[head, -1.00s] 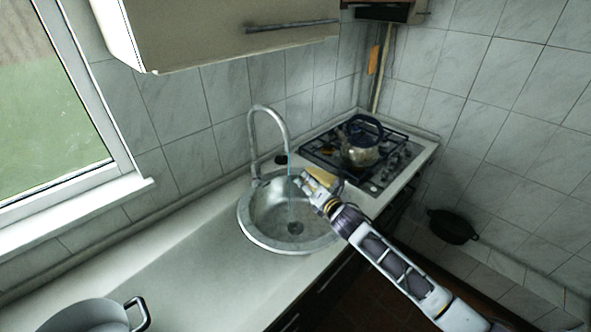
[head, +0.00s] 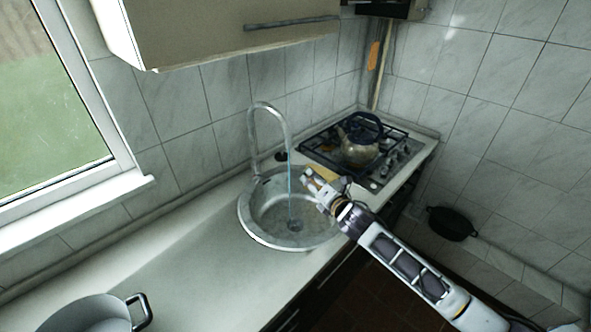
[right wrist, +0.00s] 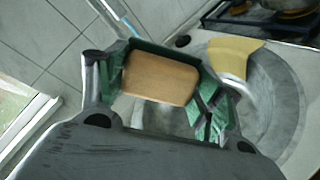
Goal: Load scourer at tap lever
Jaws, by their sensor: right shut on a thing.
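My right gripper (head: 314,190) is over the right part of the round metal sink (head: 253,228). In the right wrist view my right gripper (right wrist: 160,85) is shut on a tan block with a dark green edge, which looks like the scourer (right wrist: 160,78). The curved tap (head: 251,135) stands behind the sink, and a thin bluish stream falls from its spout. The tap lever is too small to make out clearly near the tap's base. The gripper is to the right of the stream, apart from the tap. My left gripper is not in view.
A yellow piece (right wrist: 235,58) lies by the sink rim, beyond the gripper. A kettle (head: 360,150) stands on the gas hob (head: 318,150) behind. A pot (head: 85,316) is at the front left. The counter (head: 165,255) left of the sink is clear.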

